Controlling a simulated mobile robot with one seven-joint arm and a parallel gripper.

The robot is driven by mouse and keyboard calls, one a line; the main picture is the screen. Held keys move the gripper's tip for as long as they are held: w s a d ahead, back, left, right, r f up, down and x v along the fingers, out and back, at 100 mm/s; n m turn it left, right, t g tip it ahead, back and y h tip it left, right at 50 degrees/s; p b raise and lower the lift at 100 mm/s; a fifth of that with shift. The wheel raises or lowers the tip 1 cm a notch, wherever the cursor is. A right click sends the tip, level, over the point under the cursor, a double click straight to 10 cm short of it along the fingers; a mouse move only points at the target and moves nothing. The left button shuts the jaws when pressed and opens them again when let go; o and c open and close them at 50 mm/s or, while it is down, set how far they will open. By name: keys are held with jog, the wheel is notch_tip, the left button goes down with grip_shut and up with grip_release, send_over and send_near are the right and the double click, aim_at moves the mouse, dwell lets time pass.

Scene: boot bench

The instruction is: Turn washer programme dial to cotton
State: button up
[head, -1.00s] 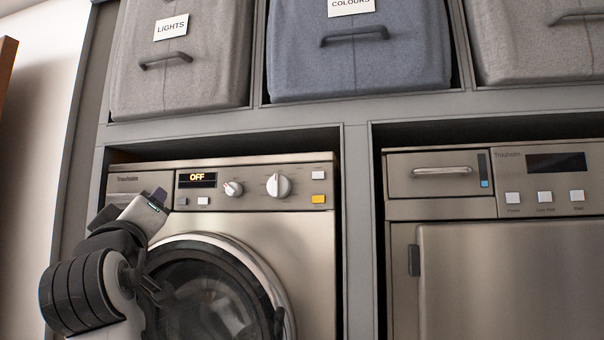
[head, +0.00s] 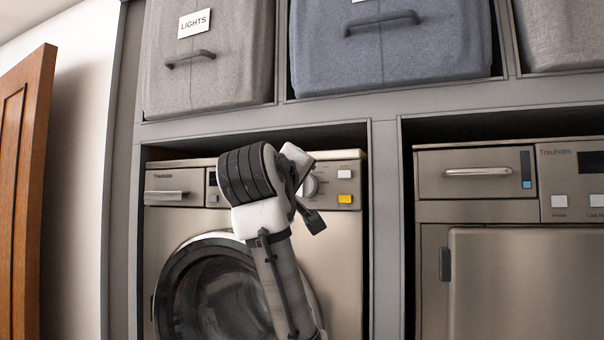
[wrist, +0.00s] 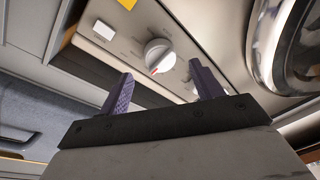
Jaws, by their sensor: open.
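The washer (head: 335,260) stands in the left bay. Its large silver programme dial (head: 310,187) is partly hidden behind my arm in the head view. In the wrist view the dial (wrist: 159,55) is plain to see, round with a raised grip bar and a red mark at one end of it. My gripper (wrist: 161,69) is open and empty, its two purple fingers pointing at the panel. The dial appears between the fingertips, a little beyond them; I see no contact.
The yellow button (head: 345,199) and white button (head: 344,174) sit right of the dial. The round door (head: 215,290) is below. A second appliance (head: 480,235) stands right. Fabric bins (head: 390,60) fill the shelf above. A wooden door (head: 22,190) is at far left.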

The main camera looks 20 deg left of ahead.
aim_at(304, 185)
jog(key=shift+w+a+p, duration=0.15)
jog(key=shift+w+p, duration=0.2)
jog(key=shift+w, duration=0.8)
jog(key=shift+w+a+p, duration=0.1)
jog(key=shift+w+p, duration=0.25)
jog(key=shift+w, duration=0.75)
jog(key=shift+c, duration=0.2)
jog(key=c, duration=0.9)
jog(key=shift+c, duration=0.2)
jog(key=shift+m, duration=0.3)
jog(key=shift+f+m+t+b, duration=0.1)
jog(key=shift+m+t+b, duration=0.5)
jog(key=shift+m, duration=3.1)
